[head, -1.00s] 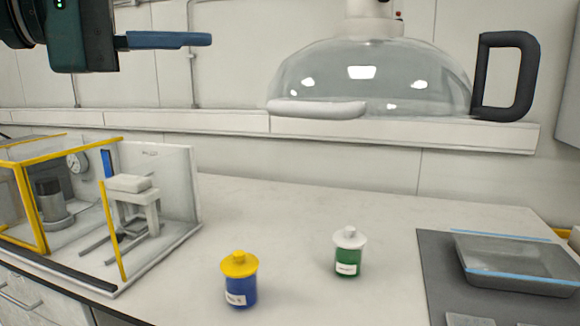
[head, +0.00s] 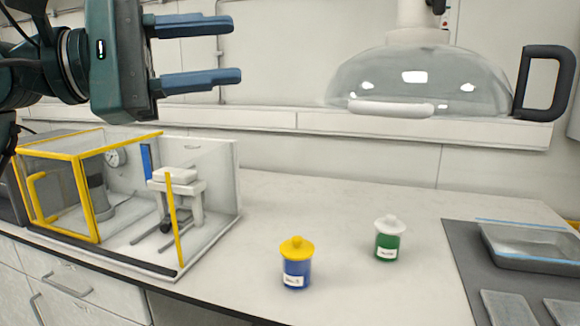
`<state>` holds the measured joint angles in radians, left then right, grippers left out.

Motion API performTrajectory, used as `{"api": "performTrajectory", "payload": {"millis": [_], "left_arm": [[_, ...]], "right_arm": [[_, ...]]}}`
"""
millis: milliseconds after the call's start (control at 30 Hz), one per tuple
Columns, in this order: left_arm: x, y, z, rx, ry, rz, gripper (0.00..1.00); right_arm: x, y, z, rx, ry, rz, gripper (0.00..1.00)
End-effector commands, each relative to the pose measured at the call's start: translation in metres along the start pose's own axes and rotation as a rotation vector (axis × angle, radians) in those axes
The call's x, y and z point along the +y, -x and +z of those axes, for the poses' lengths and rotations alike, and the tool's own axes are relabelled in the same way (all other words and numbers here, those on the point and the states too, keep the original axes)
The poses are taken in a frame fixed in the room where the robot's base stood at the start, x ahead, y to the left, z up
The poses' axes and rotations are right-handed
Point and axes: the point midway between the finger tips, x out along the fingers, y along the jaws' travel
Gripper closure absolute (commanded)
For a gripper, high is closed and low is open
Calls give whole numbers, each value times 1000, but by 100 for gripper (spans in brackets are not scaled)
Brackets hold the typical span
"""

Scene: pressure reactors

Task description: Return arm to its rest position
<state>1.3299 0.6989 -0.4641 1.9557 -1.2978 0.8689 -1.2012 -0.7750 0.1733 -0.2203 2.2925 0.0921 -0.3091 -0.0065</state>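My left gripper (head: 236,50) shows at the upper left in the head view. Its two blue fingers point right and stand clearly apart, with nothing between them. It is raised above the bench, over the back of the clear enclosure (head: 210,230) with yellow frame edges. It touches nothing that I can see. My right arm and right gripper are not in the picture.
A blue jar with a yellow lid (head: 296,266) and a green jar with a white lid (head: 388,241) stand upright on the bench (head: 350,195). A grey tray (head: 535,250) lies at the right. A clear dome hood (head: 420,85) hangs above.

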Motion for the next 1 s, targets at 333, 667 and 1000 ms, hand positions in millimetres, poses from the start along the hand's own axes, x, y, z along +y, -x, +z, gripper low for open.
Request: {"api": "performTrajectory", "payload": {"millis": [333, 667, 1000], "left_arm": [[-40, -16, -52, -344, 996, 172, 60], [-132, 16, -154, -650, 2188, 610, 60], [-351, 84, -192, 697, -2274, -1120, 60]], "right_arm": [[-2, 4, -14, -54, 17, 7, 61], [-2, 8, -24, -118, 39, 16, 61], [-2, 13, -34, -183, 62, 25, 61]]}}
